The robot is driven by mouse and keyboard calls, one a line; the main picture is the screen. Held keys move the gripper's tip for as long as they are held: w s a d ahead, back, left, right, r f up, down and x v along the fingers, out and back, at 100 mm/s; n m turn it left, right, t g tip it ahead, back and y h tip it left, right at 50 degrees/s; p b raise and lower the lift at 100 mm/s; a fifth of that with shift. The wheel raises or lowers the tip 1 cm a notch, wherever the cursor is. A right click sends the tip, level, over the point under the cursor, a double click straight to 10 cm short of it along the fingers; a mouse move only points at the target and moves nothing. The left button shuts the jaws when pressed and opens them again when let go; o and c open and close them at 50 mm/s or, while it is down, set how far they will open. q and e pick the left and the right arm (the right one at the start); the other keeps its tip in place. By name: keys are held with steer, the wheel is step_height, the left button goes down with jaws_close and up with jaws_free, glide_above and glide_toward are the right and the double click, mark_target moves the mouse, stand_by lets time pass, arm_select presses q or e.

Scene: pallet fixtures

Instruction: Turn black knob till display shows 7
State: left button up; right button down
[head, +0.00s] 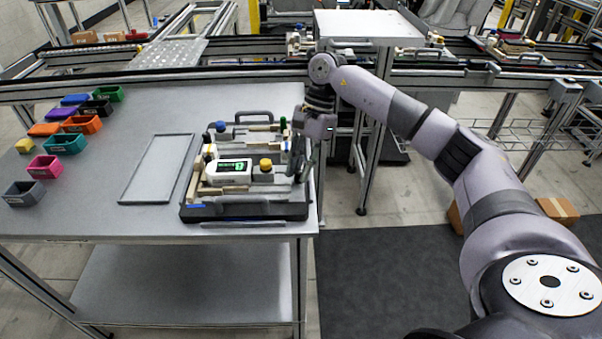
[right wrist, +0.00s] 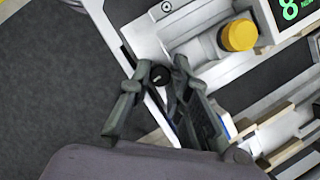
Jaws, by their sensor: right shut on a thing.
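The black knob (right wrist: 160,77) shows in the right wrist view between the fingertips of my right gripper (right wrist: 162,70), which is shut on it. In the head view my right gripper (head: 303,155) is at the right end of the fixture pallet (head: 240,211), where it hides the knob. The white display unit (head: 231,171) sits on the pallet with green digits too small to read surely in the head view. In the right wrist view the display (right wrist: 289,10) is cut by the frame edge and shows a green 8. My left gripper is out of view.
A yellow knob (right wrist: 238,35) stands between the display and my right gripper. A grey tray (head: 158,168) lies left of the pallet on the table. Several coloured bins, including a pink bin (head: 45,169), line the table's left side.

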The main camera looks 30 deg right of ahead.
steer(key=shift+w+n+g+h+b, duration=0.1)
steer(key=shift+n+g+h+b, duration=0.35)
steer(key=shift+n, duration=0.85)
steer(key=c, duration=1.5)
jaws_free()
steer(key=shift+y, duration=0.25)
steer(key=v, duration=0.8)
